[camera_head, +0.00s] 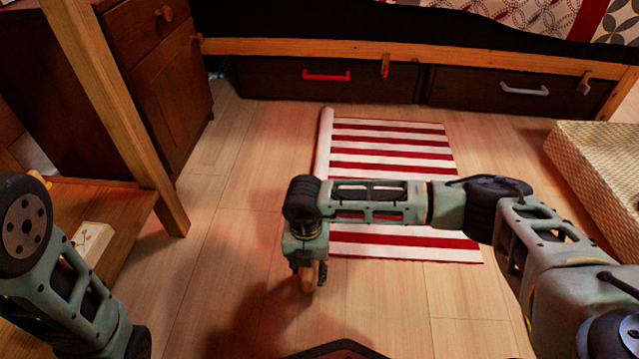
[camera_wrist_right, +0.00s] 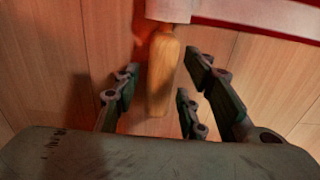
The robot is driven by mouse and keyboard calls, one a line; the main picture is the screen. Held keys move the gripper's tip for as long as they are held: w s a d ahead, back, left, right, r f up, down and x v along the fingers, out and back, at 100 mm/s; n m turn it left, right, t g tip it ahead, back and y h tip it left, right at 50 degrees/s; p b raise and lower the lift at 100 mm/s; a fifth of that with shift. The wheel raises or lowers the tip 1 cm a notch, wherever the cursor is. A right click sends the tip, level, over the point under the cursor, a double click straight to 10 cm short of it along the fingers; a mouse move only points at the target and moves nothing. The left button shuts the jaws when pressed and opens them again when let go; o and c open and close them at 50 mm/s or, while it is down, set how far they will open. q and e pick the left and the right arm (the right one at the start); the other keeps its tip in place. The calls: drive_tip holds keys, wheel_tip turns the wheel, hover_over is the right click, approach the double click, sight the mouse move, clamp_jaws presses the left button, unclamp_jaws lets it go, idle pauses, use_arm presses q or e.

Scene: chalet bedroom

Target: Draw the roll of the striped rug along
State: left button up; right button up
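The striped rug (camera_head: 390,161) lies on the wooden floor, its red and white stripes spread flat to the right. Its pale roll (camera_head: 324,140) runs along the left edge. A wooden handle (camera_wrist_right: 164,75) sticks out of the roll's near end; its tip also shows under my gripper in the head view (camera_head: 307,284). My right gripper (camera_wrist_right: 163,68) points down over the handle, with fingers open on both sides of it and gaps visible. My right forearm crosses above the rug and hides part of it. My left arm shows at lower left, but its gripper is out of frame.
A bed with dark drawers (camera_head: 325,80) stands at the back. A wooden cabinet (camera_head: 165,85) and a low wooden table (camera_head: 115,205) are at left. A woven box (camera_head: 590,165) stands at right. The floor left of the roll is clear.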

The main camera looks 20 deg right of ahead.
clamp_jaws()
drive_tip(key=shift+w+a, duration=0.35)
drive_tip(key=shift+a, duration=0.45)
drive_tip(key=shift+w+a, duration=0.3)
drive_tip(key=shift+a, duration=0.45)
drive_tip(key=shift+w+a, duration=0.35)
drive_tip(key=shift+a, duration=0.45)
drive_tip(key=shift+w+a, duration=0.3)
drive_tip(key=shift+a, duration=0.45)
drive_tip(key=shift+w+a, duration=0.35)
drive_tip(key=shift+a, duration=0.4)
drive_tip(key=shift+w+a, duration=0.3)
drive_tip(key=shift+a, duration=0.45)
drive_tip(key=shift+w+a, duration=0.3)
drive_tip(key=shift+a, duration=0.45)
drive_tip(key=shift+w+a, duration=0.35)
drive_tip(key=shift+a, duration=0.45)
drive_tip(key=shift+w+a, duration=0.3)
drive_tip(key=shift+a, duration=0.45)
drive_tip(key=shift+w+a, duration=0.35)
drive_tip(key=shift+a, duration=0.4)
drive_tip(key=shift+w+a, duration=0.3)
drive_tip(key=shift+a, duration=0.5)
drive_tip(key=shift+w+a, duration=0.35)
drive_tip(key=shift+a, duration=0.4)
